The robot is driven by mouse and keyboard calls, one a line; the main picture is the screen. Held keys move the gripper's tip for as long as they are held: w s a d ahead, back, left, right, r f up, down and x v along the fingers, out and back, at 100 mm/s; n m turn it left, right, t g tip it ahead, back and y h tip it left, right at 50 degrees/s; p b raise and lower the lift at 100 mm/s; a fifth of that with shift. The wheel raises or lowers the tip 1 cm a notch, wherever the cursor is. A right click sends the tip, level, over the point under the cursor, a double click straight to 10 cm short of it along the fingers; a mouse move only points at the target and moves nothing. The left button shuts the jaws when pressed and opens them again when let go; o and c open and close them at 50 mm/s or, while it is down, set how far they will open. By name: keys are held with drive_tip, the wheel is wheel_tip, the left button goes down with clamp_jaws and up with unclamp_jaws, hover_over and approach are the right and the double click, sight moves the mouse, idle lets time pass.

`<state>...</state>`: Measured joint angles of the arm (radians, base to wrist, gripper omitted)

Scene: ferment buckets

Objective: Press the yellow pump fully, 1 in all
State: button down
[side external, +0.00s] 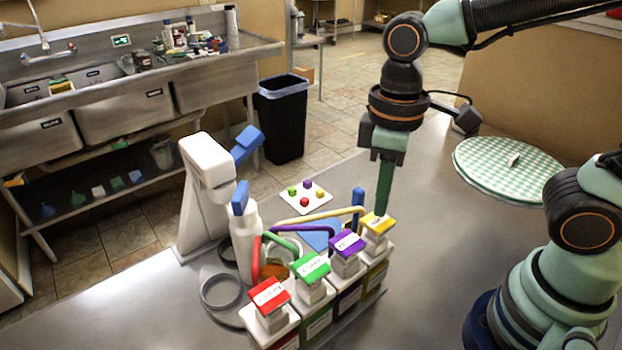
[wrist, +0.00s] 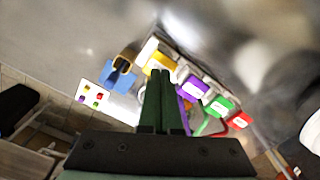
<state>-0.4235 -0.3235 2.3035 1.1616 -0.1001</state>
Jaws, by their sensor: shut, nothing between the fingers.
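The yellow pump (side external: 376,223) is the far-right end of a row of pumps with coloured tops. It also shows in the wrist view (wrist: 160,62), just beyond my fingertips. My gripper (side external: 380,209) points straight down with its green fingers shut and empty. In the side view its tips are at the top of the yellow pump. I cannot tell whether they touch it or sit just above. The yellow top looks in line with the others, not clearly sunk. In the wrist view my gripper (wrist: 160,74) partly hides the white body below the yellow top.
The purple pump (side external: 347,243) stands close beside the yellow one, then the green pump (side external: 310,267) and the red pump (side external: 269,294). A blue upright post (side external: 357,198) is near on the left. A round checked mat (side external: 480,160) lies at the right. The table's front is clear.

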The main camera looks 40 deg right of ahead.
sight(378, 220)
drive_tip(key=shift+f, duration=0.15)
drive_tip(key=shift+f, duration=1.65)
drive_tip(key=shift+r, duration=1.85)
wheel_tip(378, 220, up, 6)
